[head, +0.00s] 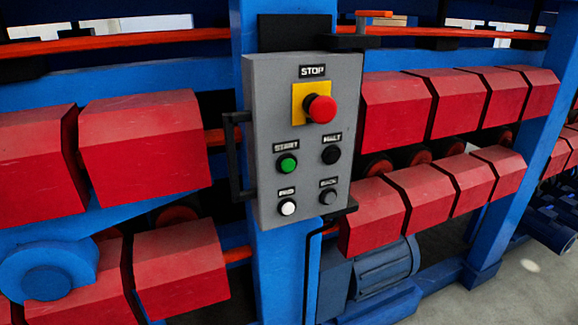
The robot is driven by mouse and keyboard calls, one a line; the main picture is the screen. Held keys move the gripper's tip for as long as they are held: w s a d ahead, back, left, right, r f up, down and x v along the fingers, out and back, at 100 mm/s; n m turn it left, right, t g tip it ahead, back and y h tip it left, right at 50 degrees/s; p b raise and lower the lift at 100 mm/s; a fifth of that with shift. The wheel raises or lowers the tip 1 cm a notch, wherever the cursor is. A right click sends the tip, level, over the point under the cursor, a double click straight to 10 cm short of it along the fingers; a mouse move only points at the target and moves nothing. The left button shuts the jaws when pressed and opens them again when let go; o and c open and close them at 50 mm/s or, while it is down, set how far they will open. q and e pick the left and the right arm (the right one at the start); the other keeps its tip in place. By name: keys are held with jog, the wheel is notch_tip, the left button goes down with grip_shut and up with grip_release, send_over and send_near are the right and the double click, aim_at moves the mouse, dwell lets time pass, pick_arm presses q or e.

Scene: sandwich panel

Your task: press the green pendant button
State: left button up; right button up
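The grey pendant box (259,125) hangs on a blue upright post in the middle of the head view. Its green button (287,164) sits at the left of the middle row, under a label that seems to read START. A black button (331,155) is to its right. A white button (287,208) and a dark grey button (328,197) are below. The red mushroom STOP button (321,108) on a yellow plate is above. Nothing covers the green button. Neither of my grippers shows in the head view.
A black handle (233,155) stands out from the box's left side. Red block-shaped housings (145,145) flank the post on both sides, with more red housings (430,200) at the right. A blue motor (385,265) is below right. Bare grey floor (500,295) shows at the lower right.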

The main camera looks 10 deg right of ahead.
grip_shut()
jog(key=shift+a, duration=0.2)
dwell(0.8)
